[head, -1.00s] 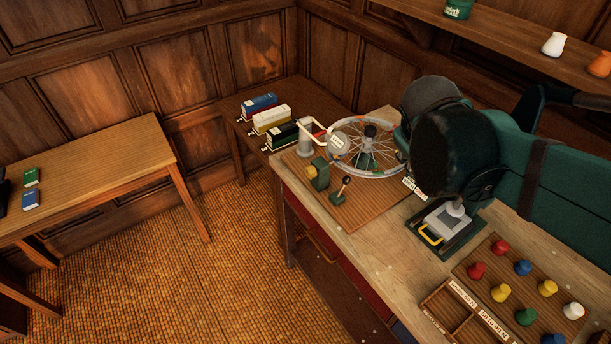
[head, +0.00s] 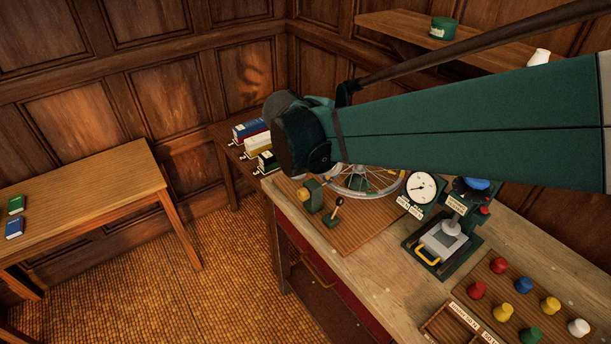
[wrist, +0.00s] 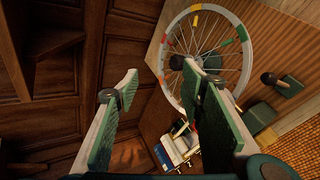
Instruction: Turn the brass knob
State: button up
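A brass-yellow knob (head: 303,194) sits on the left side of a small green block (head: 314,196) at the workbench's far left corner. In the wrist view the knob (wrist: 266,137) is at the lower right, beside its green block (wrist: 258,116), outside my right-hand finger. My gripper (wrist: 165,82) is open and empty, with its green-padded fingers wide apart. It is apart from the knob, with dark panelling and the spoked wheel's edge behind it. In the head view my arm hides the gripper.
The spoked wheel (wrist: 184,84) stands close to the knob. A black-knobbed lever (head: 336,209) is right of the knob. A dial gauge (head: 421,187), a small press (head: 441,239) and coloured pegs (head: 502,312) are farther right.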

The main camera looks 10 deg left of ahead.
jog(key=a+f+n, duration=0.1)
jog(key=a, duration=0.1)
jog(key=a+f+n+h+b, duration=0.1)
jog(key=a+f, duration=0.1)
jog(key=a, duration=0.1)
jog(key=a+f+n+t, duration=0.1)
jog(key=a, duration=0.1)
jog(key=shift+w+a+f+h, duration=0.25)
jog(key=shift+w+a+h, duration=0.05)
jog(key=shift+a+h, duration=0.1)
jog(key=s+a+f+n+t+h+b, duration=0.2)
jog(key=s+a+f+n, duration=0.15)
jog(key=a+f, duration=0.4)
jog(key=n+h+b, duration=0.3)
send_near(300, 196)
jog(key=w, duration=0.1)
jog(key=shift+w+d+f, duration=0.1)
jog(key=shift+d+f, duration=0.1)
jog(key=shift+d, duration=0.35)
jog(key=shift+w+d, duration=0.1)
jog(key=shift+b+x, duration=0.65)
jog(key=shift+x, duration=3.1)
jog(key=shift+r, duration=0.2)
jog(key=shift+c, duration=0.3)
jog(key=c, duration=0.8)
